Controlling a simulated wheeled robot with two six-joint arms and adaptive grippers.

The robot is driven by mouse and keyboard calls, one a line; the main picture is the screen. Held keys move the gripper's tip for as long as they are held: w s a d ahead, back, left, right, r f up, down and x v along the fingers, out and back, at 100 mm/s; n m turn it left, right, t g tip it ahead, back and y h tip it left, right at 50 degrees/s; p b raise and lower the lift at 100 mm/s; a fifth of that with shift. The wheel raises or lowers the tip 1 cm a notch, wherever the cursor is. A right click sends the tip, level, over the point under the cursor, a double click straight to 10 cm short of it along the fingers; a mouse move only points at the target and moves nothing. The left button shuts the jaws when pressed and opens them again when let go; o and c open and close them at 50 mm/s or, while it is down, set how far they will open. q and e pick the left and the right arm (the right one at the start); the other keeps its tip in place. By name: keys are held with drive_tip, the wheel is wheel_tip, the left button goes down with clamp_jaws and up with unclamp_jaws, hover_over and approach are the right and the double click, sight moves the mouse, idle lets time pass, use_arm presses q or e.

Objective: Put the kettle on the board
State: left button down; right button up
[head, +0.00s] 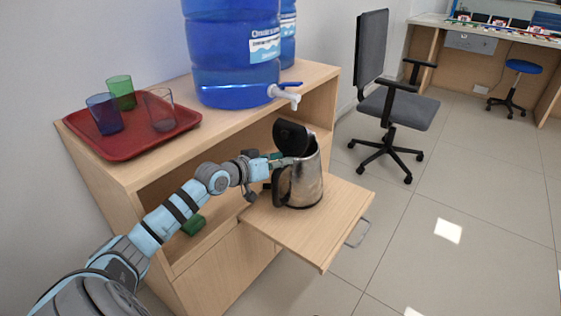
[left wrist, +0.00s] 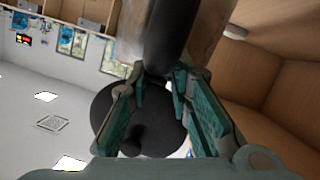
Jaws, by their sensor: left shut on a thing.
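The kettle (head: 307,184) is a steel jug with a black handle and a black lid that stands raised open. It is upright over the pull-out wooden board (head: 328,228); its base looks to be at the board's surface, but I cannot tell whether it bears on it fully. My left gripper (head: 284,163) is shut on the kettle's handle near its top, from the left side. In the left wrist view the dark handle (left wrist: 172,35) runs between the fingers of the gripper (left wrist: 163,82), with the steel body (left wrist: 217,25) beside it. My right gripper is not in view.
A blue water dispenser (head: 235,60) with a white tap (head: 284,94) stands on the cabinet top, above and behind the kettle. A red tray (head: 165,138) holds several cups. A green object (head: 193,224) lies in the open shelf. An office chair (head: 400,107) stands beyond.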

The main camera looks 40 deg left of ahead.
use_arm(q)
drive_tip(key=shift+f, duration=0.25)
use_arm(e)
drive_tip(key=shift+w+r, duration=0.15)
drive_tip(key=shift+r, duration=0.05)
use_arm(q)
drive_tip(key=c, duration=1.5)
unclamp_jaws()
drive_tip(key=shift+f, duration=0.15)
drive_tip(key=shift+o, duration=0.2)
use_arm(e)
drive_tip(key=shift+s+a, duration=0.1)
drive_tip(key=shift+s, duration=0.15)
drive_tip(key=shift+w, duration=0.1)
